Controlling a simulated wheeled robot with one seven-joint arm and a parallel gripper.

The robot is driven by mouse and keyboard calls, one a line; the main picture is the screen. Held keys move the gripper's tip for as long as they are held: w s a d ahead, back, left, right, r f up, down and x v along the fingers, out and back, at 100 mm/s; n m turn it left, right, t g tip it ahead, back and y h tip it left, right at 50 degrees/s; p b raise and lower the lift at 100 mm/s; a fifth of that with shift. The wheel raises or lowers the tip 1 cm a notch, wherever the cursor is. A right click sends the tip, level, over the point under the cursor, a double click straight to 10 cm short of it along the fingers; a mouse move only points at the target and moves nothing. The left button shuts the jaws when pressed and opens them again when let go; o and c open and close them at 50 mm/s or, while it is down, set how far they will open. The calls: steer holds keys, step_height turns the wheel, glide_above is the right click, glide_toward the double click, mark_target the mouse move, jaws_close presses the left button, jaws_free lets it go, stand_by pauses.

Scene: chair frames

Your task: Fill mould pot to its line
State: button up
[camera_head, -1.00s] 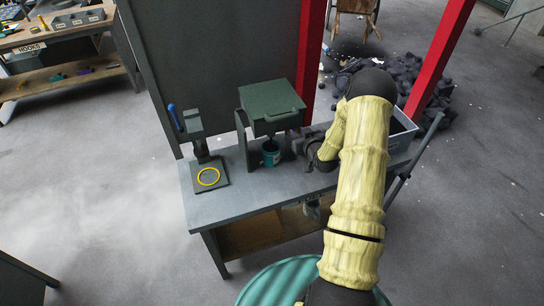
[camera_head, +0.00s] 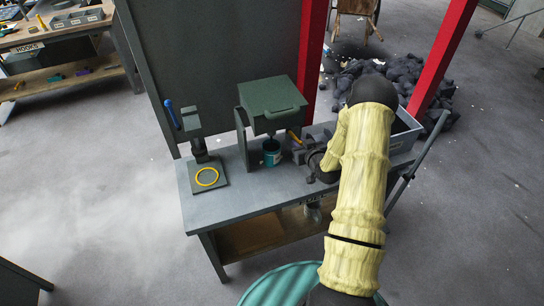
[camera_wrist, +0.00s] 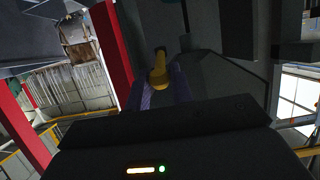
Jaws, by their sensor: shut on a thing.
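The teal mould pot (camera_head: 271,152) stands on the bench under a green lidded hopper (camera_head: 272,103). Its inside looks dark; neither its fill level nor its line can be made out. A yellow handle (camera_head: 293,136) shows at the hopper's lower right. My gripper (camera_head: 303,152) is just right of the pot, low beside the hopper, partly hidden by my arm. In the wrist view, the purple fingers of my gripper (camera_wrist: 161,80) are shut on the yellow handle (camera_wrist: 158,68).
A stand with a blue lever and a yellow ring (camera_head: 207,177) is on the bench's left. A grey bin (camera_head: 403,135) is at its right end, partly behind my arm. The bench top (camera_head: 240,200) is clear in front. Red posts (camera_head: 440,60) rise behind.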

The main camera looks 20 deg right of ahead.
steer(key=shift+s+f+b, duration=0.25)
steer(key=shift+f+b, duration=0.2)
steer(key=shift+f, duration=0.55)
step_height(320, 180, down, 2)
steer(key=shift+s+f+b, duration=0.1)
steer(key=shift+f+b, duration=0.05)
steer(key=shift+b, duration=1.05)
steer(key=o, duration=0.9)
